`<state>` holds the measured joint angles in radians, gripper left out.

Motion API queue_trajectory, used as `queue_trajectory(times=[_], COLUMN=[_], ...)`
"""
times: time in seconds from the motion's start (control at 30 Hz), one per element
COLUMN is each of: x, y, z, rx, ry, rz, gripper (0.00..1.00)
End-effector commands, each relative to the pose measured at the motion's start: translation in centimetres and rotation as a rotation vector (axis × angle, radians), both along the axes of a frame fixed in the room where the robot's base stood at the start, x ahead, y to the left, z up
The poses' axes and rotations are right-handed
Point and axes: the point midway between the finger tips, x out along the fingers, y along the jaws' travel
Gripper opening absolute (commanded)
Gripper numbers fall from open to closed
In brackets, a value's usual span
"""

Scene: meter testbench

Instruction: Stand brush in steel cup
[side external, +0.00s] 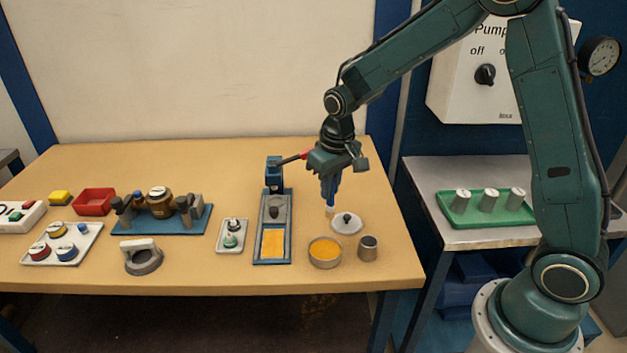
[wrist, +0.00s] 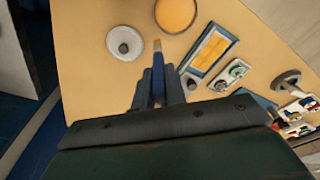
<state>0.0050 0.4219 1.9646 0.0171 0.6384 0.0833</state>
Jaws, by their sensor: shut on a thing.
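The steel cup (side external: 368,248) stands upright near the table's front right edge, with its dark open mouth up; it is not seen in the wrist view. My gripper (side external: 330,186) is shut on the brush (side external: 330,211), which hangs about upright with its pale tip down. The cup is in front of and to the right of the brush in the side view, and the two are apart. In the wrist view, the brush's blue handle shows between the fingers of my gripper (wrist: 158,84), with the brush tip (wrist: 157,45) beyond them. Part of the handle is hidden by the fingers.
A round pale lid with a dark knob (side external: 346,222) lies behind the cup. A round tin of yellow-orange stuff (side external: 325,251) stands left of the cup. A stamp-like press (side external: 273,240) with a red-handled lever is further left. Several other items fill the table's left side.

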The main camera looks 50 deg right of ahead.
Motion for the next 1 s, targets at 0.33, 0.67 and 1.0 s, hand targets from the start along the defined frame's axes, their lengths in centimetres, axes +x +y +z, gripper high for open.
queue_trajectory(times=[0.33, 0.67, 1.0], x=[-3.8, -8.1, -9.6], y=[-1.6, -2.8, -3.1], z=[6.4, 11.3, 12.5], rx=[-0.007, -0.002, 0.000], ry=[-0.004, -0.008, -0.006], rz=[-0.307, -0.596, -0.690], gripper=[0.00, 0.00, 0.00])
